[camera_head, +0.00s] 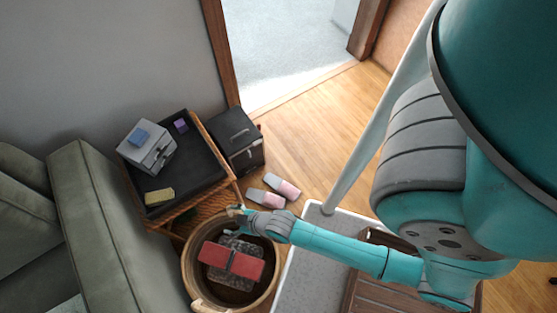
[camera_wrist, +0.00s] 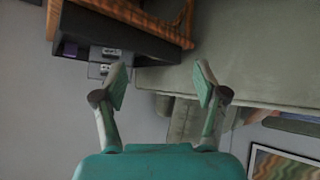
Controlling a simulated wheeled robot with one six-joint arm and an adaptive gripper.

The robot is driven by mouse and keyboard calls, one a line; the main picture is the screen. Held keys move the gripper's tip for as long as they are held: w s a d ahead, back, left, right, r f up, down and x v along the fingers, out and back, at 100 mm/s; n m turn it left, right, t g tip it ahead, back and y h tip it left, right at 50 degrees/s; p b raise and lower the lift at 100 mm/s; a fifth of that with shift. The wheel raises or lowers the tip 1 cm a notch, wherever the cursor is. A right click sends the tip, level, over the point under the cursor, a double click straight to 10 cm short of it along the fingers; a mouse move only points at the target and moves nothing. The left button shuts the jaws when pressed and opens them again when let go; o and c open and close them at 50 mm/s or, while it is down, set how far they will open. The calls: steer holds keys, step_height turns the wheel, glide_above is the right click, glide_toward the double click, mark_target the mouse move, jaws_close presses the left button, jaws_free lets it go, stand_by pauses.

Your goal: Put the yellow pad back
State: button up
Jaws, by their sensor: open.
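The yellow pad (camera_head: 159,196) lies on the black top of a wicker-sided side table (camera_head: 190,190), near its front left edge in the head view. I cannot make the pad out in the wrist view. My gripper (camera_head: 240,213) is above the rim of a round wooden basket, to the right of and apart from the pad. In the wrist view my gripper (camera_wrist: 160,82) has its two fingers spread with nothing between them.
The round basket (camera_head: 189,262) holds a red item (camera_head: 231,262). Two pink-and-white bottles (camera_head: 274,192) lie beside a black box (camera_head: 238,140). A green sofa (camera_head: 105,225) flanks the table.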

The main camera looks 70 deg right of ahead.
steer(key=s+r+t, duration=0.1)
steer(key=s+r, duration=0.5)
steer(key=r, duration=0.3)
steer(key=s+r+m+t, duration=0.1)
steer(key=s+r+t, duration=0.1)
steer(key=s+r, duration=0.4)
steer(key=s+r+m+t, duration=0.1)
steer(key=s+r+t, duration=0.1)
steer(key=s+r, duration=0.5)
step_height(320, 180, up, 6)
steer(key=shift+a+r, duration=0.1)
steer(key=shift+a, duration=0.15)
